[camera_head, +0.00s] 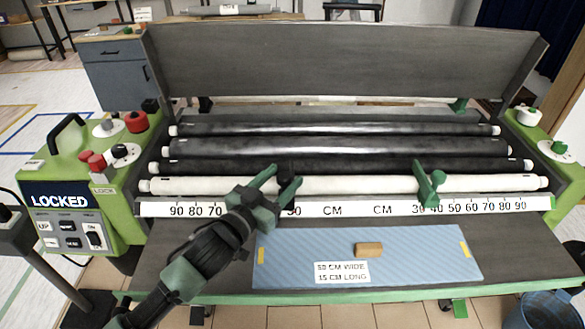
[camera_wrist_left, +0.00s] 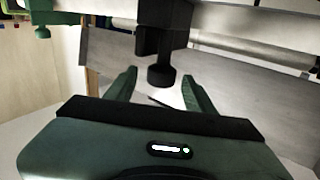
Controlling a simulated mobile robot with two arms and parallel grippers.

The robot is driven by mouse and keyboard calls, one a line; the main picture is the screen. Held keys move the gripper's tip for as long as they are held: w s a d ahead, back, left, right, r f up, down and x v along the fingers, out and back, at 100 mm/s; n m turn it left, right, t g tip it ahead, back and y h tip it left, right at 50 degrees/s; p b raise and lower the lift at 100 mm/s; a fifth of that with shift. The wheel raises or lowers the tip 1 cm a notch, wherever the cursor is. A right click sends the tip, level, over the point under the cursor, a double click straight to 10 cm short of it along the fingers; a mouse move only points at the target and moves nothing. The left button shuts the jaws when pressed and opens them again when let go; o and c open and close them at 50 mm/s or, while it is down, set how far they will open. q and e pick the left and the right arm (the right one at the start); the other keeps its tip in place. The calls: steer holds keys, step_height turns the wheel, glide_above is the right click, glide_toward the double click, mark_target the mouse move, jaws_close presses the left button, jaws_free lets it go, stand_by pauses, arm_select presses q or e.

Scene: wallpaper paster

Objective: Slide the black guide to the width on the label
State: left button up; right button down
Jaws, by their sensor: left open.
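The black guide (camera_head: 287,172) sits on the left half of the ruler strip (camera_head: 350,210), near the left 30 mark. In the left wrist view its black knob (camera_wrist_left: 161,75) hangs between the fingers, with no contact visible. My left gripper (camera_head: 282,180) is open around the guide's knob; its fingers also show in the left wrist view (camera_wrist_left: 160,90). The gripper hides the marks between 70 and 30 on the left. The label (camera_head: 342,272) on the blue sheet reads "CM WIDE" and "15 CM LONG"; its width figure looks like 50 or 30. My right gripper is out of view.
A green guide (camera_head: 430,187) stands on the right half near 30 to 40. Several rollers (camera_head: 340,148) lie behind the ruler. The blue sheet (camera_head: 420,255) carries a small wooden block (camera_head: 369,249). The left control panel (camera_head: 75,215) reads LOCKED.

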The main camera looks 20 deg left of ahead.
mark_target(288, 173)
arm_select(q)
steer(key=x, duration=0.4)
steer(key=shift+f, duration=0.15)
steer(key=shift+w, duration=0.25)
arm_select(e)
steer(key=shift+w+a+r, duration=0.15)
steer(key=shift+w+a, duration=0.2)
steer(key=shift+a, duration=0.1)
arm_select(q)
jaws_close()
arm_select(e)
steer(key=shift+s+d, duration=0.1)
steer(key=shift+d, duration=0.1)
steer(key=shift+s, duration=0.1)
